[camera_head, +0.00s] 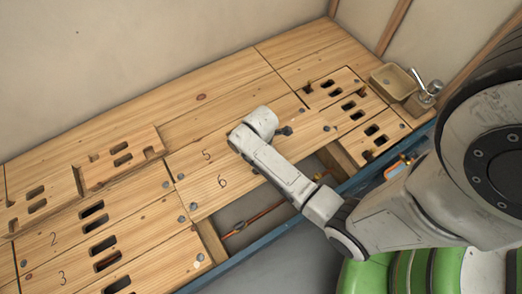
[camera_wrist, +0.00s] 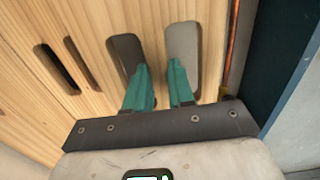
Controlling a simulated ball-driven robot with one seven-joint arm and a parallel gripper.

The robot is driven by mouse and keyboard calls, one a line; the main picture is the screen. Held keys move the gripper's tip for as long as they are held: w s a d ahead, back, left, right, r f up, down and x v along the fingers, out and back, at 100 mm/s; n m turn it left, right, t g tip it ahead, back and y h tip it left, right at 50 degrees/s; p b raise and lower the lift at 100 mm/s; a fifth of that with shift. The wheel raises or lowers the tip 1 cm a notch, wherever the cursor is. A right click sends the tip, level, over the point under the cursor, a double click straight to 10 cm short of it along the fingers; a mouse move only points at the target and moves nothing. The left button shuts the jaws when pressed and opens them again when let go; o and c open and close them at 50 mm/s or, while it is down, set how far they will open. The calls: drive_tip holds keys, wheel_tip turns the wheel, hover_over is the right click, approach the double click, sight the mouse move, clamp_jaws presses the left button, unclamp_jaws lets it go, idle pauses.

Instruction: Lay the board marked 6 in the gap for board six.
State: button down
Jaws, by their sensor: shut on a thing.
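The board marked 6 (camera_head: 235,187) is pale wood. It lies along the lower side of the board marked 5 (camera_head: 195,160) in the head view, with my arm crossing over it. An open gap (camera_head: 250,212) shows below its lower edge, with a copper pipe and joists in it. In the wrist view my gripper (camera_wrist: 160,67) has teal fingers reaching into two slots of a wooden board (camera_wrist: 90,110), shut on the strip between them. The number is not visible there. My fingers are hidden in the head view, so I cannot tell whether the board is raised.
Slotted boards marked 2 (camera_head: 70,237) and 3 (camera_head: 85,272) lie at left. A loose-looking slotted board (camera_head: 110,172) rests above them. A blue beam (camera_head: 270,238) runs along the front edge.

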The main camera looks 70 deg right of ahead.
drive_tip(key=shift+f+b, duration=0.85)
drive_tip(key=shift+r+p, duration=0.1)
drive_tip(key=shift+p, duration=0.85)
drive_tip(key=shift+f+b, duration=0.65)
drive_tip(key=shift+f, duration=1)
drive_tip(key=shift+p, duration=0.4)
drive_tip(key=shift+f, duration=0.2)
idle(0.7)
drive_tip(key=c, duration=0.9)
unclamp_jaws()
drive_tip(key=shift+s+f, duration=0.1)
wheel_tip(320, 180, up, 11)
drive_tip(key=p, duration=0.5)
drive_tip(key=shift+p, duration=0.35)
